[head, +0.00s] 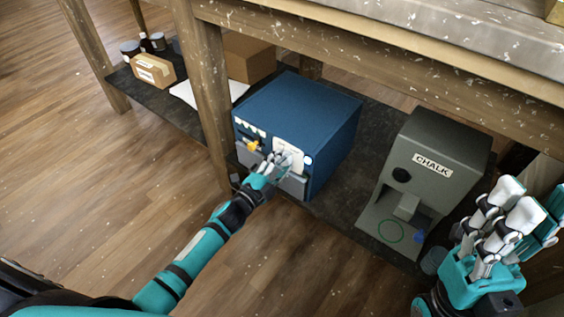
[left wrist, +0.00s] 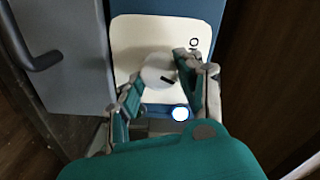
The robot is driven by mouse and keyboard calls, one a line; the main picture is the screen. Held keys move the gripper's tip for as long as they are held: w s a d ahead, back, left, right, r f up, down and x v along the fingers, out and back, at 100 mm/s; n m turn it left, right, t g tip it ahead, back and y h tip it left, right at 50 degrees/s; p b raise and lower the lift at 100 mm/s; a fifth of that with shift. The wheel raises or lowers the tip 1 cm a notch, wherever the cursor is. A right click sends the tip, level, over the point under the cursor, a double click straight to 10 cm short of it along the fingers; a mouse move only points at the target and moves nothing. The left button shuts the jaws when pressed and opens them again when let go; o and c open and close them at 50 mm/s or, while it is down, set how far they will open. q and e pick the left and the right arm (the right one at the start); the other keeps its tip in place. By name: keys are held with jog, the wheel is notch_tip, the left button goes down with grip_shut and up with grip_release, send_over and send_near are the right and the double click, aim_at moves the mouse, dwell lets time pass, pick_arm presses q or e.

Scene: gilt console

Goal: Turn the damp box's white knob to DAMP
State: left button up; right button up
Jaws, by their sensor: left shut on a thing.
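The damp box (head: 300,110) is a blue box on the dark lower shelf. Its front carries a white plate (head: 287,148), which also shows in the left wrist view (left wrist: 130,40). The white knob (left wrist: 157,68) sits on this plate and bears a short black mark pointing to the lower right. My left gripper (head: 279,163) is at the plate, shut on the knob with a finger on either side, as the left wrist view (left wrist: 168,90) shows. The gripper hides the knob in the head view. My right gripper (head: 505,205) is raised at the right, open and empty.
A grey CHALK dispenser (head: 435,150) stands right of the box. A yellow part (head: 253,146) sits on the box front, left of the plate. A wooden table leg (head: 207,100) rises close left of the box.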

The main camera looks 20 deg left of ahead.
pick_arm(q)
jog(key=shift+f+m, duration=0.1)
jog(key=shift+m, duration=0.9)
jog(key=o, duration=1.1)
jog(key=shift+o, duration=0.2)
jog(key=shift+s, duration=0.1)
jog(key=v, duration=1.2)
